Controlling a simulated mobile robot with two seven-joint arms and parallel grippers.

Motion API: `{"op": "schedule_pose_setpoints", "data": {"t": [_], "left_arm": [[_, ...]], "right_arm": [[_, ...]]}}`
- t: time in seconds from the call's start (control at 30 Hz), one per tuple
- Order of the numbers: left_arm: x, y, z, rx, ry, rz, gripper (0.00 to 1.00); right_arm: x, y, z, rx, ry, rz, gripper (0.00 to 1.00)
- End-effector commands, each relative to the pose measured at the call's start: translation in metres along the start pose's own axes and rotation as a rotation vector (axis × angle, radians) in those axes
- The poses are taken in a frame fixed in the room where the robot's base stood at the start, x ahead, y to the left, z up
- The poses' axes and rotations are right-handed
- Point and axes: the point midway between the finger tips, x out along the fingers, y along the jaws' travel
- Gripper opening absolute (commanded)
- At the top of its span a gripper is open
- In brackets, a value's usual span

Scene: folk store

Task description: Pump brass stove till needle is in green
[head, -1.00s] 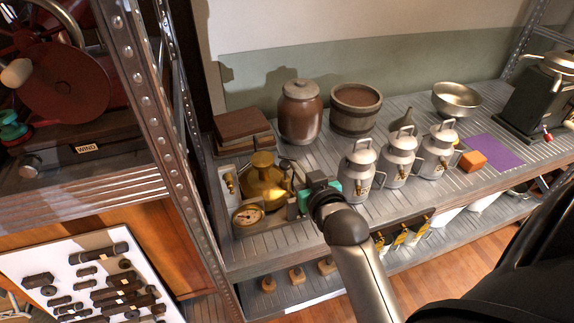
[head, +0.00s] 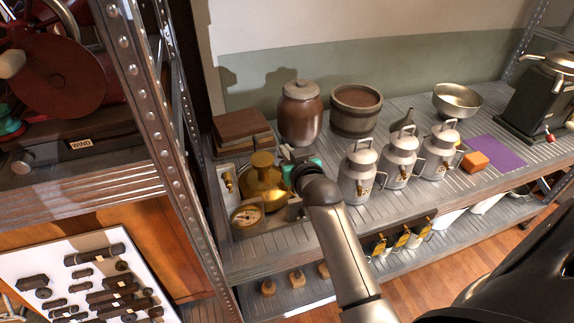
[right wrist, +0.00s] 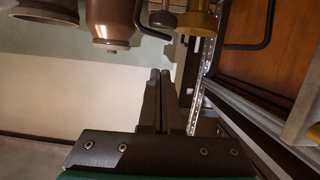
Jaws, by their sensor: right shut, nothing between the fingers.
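The brass stove (head: 263,184) stands on the shelf at its left end, a round brass body with a domed top. A round dial gauge (head: 246,215) sits in front of it; its needle and coloured zones are too small to read. My right gripper (head: 288,153) is shut and empty just right of the stove, near its top, and its wrist hides part of that side. In the right wrist view its fingers (right wrist: 161,75) are together, below a yellow metal part (right wrist: 198,20) likely of the stove. Contact cannot be told. My left gripper is not in view.
Wooden slabs (head: 242,128), a brown jar (head: 301,115) and a wooden tub (head: 356,112) stand behind. Metal cans (head: 358,172) stand to the right, close to my right arm. A shelf post (head: 160,150) rises at the left.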

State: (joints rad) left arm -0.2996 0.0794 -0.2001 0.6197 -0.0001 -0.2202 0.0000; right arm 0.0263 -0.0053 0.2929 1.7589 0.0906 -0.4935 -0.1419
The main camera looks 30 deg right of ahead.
Motion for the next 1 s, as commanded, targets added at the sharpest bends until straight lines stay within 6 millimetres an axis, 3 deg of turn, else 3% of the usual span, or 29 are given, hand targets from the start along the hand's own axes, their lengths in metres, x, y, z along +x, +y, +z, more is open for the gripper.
{"op": "schedule_pose_setpoints", "data": {"t": [0.03, 0.1, 0.3, 0.77, 1.0], "left_arm": [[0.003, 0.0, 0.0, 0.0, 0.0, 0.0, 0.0], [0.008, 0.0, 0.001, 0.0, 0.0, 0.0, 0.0], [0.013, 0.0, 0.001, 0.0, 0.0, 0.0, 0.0], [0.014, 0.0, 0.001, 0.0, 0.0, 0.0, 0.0], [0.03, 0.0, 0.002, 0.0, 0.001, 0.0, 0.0]], "right_arm": [[0.008, 0.0, 0.0, 0.0, 0.002, 0.001, 0.0], [0.01, 0.0, 0.017, 0.0, -0.005, 0.0, 0.0], [0.014, 0.0, 0.036, 0.0, -0.002, 0.0, 0.0], [0.015, 0.0, 0.04, 0.0, -0.001, 0.0, 0.0], [0.023, -0.001, 0.069, 0.001, -0.006, 0.0, 0.0]]}}
